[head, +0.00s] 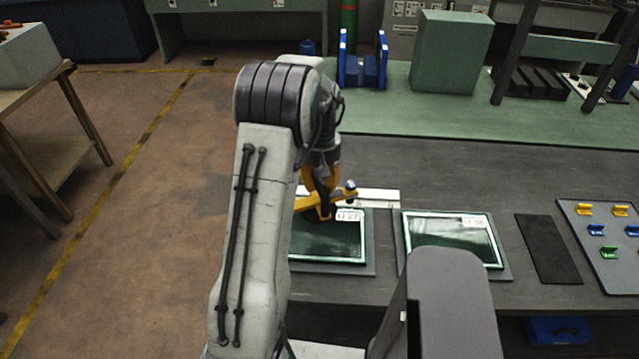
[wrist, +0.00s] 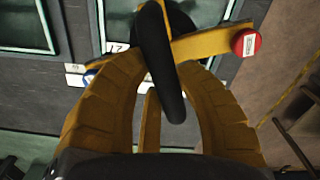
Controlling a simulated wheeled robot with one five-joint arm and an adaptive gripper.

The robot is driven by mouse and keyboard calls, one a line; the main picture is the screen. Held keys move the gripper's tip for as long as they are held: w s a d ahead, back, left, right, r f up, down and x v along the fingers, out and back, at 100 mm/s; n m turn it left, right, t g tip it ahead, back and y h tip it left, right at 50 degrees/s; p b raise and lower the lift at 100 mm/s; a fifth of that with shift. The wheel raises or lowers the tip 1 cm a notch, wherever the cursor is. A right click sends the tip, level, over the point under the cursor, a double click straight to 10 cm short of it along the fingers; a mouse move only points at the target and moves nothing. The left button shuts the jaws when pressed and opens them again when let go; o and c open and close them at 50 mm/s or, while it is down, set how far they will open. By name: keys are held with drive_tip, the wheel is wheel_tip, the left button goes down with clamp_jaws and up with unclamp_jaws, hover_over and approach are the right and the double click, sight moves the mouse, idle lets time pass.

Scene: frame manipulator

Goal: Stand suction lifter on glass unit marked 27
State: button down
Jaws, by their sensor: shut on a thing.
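The suction lifter (head: 303,204) has a yellow bar, a black handle (wrist: 160,60), a blue knob at one end and a red cap (wrist: 246,42) at the other. My gripper (head: 319,182), with yellow ribbed fingers, is shut on the handle; the fingers also show in the wrist view (wrist: 170,80). The glass unit marked 27 (head: 328,246) lies flat, a dark pane with a pale border. The lifter is over its far left part, beside the label. Whether its cup, mostly hidden, touches the glass I cannot tell. My arm hides the unit's left side.
A second glass unit (head: 450,236) lies just right, with its own label. Further right are a bare dark mat (head: 548,249) and a board (head: 590,235) with small yellow and blue pieces. A green box (head: 452,52) stands farther back.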

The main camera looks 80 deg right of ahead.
drive_tip(key=m, duration=0.4)
drive_tip(key=shift+d+m, duration=0.15)
drive_tip(key=shift+m, duration=0.15)
drive_tip(key=shift+f+b, duration=0.6)
drive_tip(key=shift+f, duration=2.3)
drive_tip(key=shift+f+b, duration=1.9)
drive_tip(key=shift+b, duration=0.25)
drive_tip(key=c, duration=0.9)
unclamp_jaws()
drive_tip(key=shift+f, duration=0.1)
wheel_tip(320, 180, up, 12)
drive_tip(key=shift+r, duration=0.1)
